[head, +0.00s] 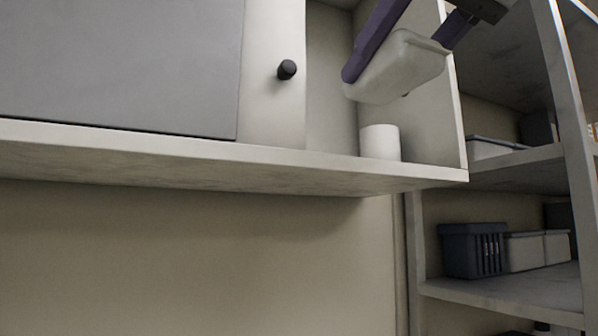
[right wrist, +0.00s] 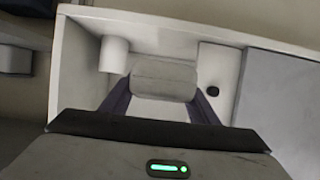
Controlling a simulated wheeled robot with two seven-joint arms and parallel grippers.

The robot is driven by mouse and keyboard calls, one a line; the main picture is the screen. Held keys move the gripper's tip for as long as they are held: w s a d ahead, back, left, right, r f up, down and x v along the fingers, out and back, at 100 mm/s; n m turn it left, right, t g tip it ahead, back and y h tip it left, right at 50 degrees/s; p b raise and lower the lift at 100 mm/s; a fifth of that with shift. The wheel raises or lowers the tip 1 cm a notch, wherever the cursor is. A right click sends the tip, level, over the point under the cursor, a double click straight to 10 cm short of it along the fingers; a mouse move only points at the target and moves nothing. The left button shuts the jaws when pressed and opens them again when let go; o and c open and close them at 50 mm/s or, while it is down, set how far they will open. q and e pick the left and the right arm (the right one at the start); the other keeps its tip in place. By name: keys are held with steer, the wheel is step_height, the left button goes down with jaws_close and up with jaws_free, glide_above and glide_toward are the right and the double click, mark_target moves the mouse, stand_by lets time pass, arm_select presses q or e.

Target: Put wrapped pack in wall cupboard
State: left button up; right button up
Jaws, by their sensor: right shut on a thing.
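The wrapped pack (head: 398,72) is a pale, rounded bundle held between the purple fingers of my right gripper (head: 396,58). The gripper is shut on its sides. The pack hangs tilted at the open right end of the wall cupboard (head: 200,150), above the cupboard floor and apart from it. How deep it reaches inside is hard to tell. In the right wrist view the pack (right wrist: 163,80) sits between both fingertips (right wrist: 160,98), facing the open compartment. My left gripper is not in view.
A white cylinder (head: 380,142) stands on the cupboard floor below the pack, near the right side wall. A panel with a black knob (head: 287,69) and a grey door (head: 120,65) cover the left. Shelves at right hold a dark basket (head: 472,250) and pale boxes (head: 525,251).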

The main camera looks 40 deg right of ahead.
steer(key=w+d+p, duration=0.1)
steer(key=w+d, duration=0.1)
steer(key=w, duration=0.3)
steer(key=w+d+f, duration=0.1)
steer(key=w, duration=0.5)
steer(key=w+d+f+p, duration=0.1)
steer(key=w+d, duration=0.1)
steer(key=w, duration=0.4)
steer(key=shift+w+d+f+p, duration=0.1)
steer(key=shift+d+f+p, duration=0.1)
steer(key=shift+d+p, duration=0.15)
steer(key=shift+f, duration=0.35)
step_height(320, 180, down, 3)
steer(key=shift+f, duration=0.15)
steer(key=shift+w+d+f, duration=0.1)
steer(key=shift+f, duration=0.25)
